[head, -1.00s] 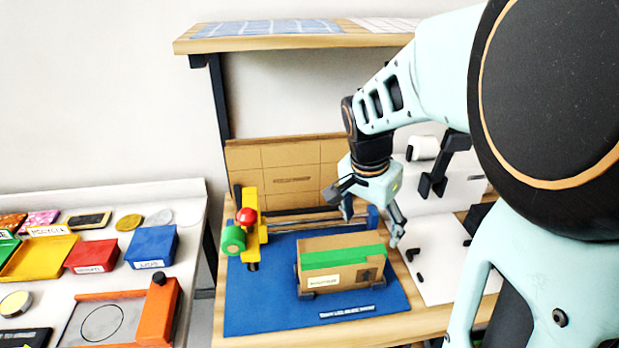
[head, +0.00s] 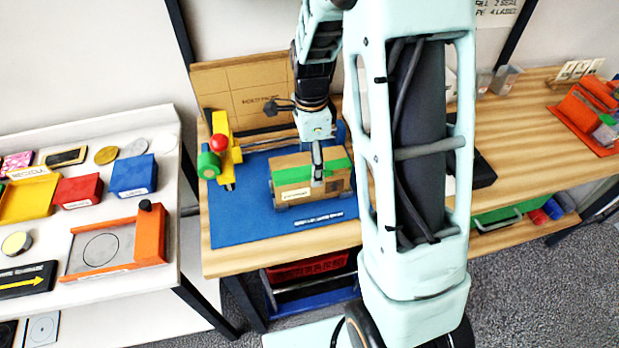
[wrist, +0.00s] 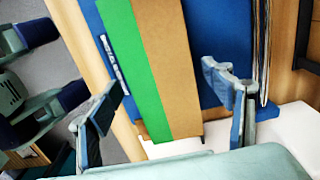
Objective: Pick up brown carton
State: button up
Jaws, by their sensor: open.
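The brown carton (head: 290,175) has a green tape strip along its top and a white label on its front. It lies on the blue mat (head: 236,215) on the wooden bench. My gripper (head: 318,165) is over the carton, with one finger in front of it and the other not clear. In the wrist view the carton (wrist: 178,75) with its green tape lies between my two spread fingers (wrist: 168,98). The fingers are open, with a gap on each side of the carton. Contact cannot be told.
A yellow tape dispenser (head: 222,150) with a red knob and green roll stands left of the carton. A cardboard panel (head: 240,92) stands behind. A white table (head: 110,235) with coloured boxes is at left. Free bench (head: 515,130) lies to the right.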

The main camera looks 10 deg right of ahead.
jog(key=shift+w+f+p, duration=0.15)
jog(key=shift+f+p, duration=0.4)
jog(key=shift+f, duration=2.1)
jog(key=shift+a, duration=0.1)
jog(key=c, duration=1.3)
jog(key=shift+r, duration=0.2)
